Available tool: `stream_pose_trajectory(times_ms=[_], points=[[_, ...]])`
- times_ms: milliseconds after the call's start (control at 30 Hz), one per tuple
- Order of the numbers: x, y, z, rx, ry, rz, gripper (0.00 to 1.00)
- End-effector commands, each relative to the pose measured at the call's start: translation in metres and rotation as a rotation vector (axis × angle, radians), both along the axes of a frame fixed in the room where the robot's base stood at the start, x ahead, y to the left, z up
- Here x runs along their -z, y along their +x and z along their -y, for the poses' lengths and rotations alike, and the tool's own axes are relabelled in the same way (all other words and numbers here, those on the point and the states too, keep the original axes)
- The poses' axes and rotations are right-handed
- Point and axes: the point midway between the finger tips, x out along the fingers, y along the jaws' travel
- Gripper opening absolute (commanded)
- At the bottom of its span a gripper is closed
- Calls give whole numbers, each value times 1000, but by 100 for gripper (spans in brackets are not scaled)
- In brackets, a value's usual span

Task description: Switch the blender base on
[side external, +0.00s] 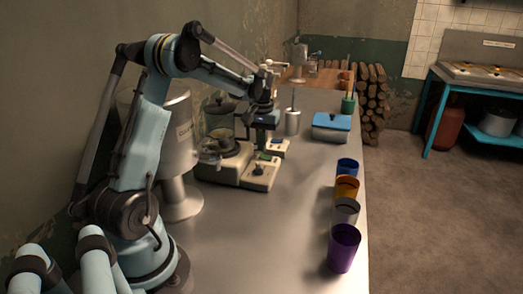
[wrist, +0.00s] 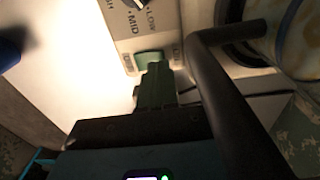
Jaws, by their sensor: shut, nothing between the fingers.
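The cream blender base (side external: 228,172) stands on the steel counter with a clear jar (side external: 219,125) on it. In the wrist view its control panel (wrist: 127,38) shows a dial (wrist: 134,3) with MID and LOW marks and a green rocker switch (wrist: 148,57). My gripper (side external: 262,153) is over the front panel. In the wrist view its shut, empty green fingers (wrist: 158,72) point at the switch and overlap its lower edge. I cannot tell whether they touch it or which way the switch is set.
The jar's dark handle (wrist: 212,75) is close to the right of my fingers. A tall grey machine (side external: 180,130) stands left of the blender. A blue-topped box (side external: 331,126) is farther back. Several cups, including a purple one (side external: 343,248), line the right counter edge. The front counter is clear.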

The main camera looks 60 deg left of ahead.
Motion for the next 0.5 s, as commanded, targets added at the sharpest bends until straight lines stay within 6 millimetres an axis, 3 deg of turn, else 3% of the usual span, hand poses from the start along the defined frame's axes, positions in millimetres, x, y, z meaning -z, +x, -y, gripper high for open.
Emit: stream_pose_trajectory(times_ms=[500], points=[[7, 0, 0, 0, 0, 0, 0]])
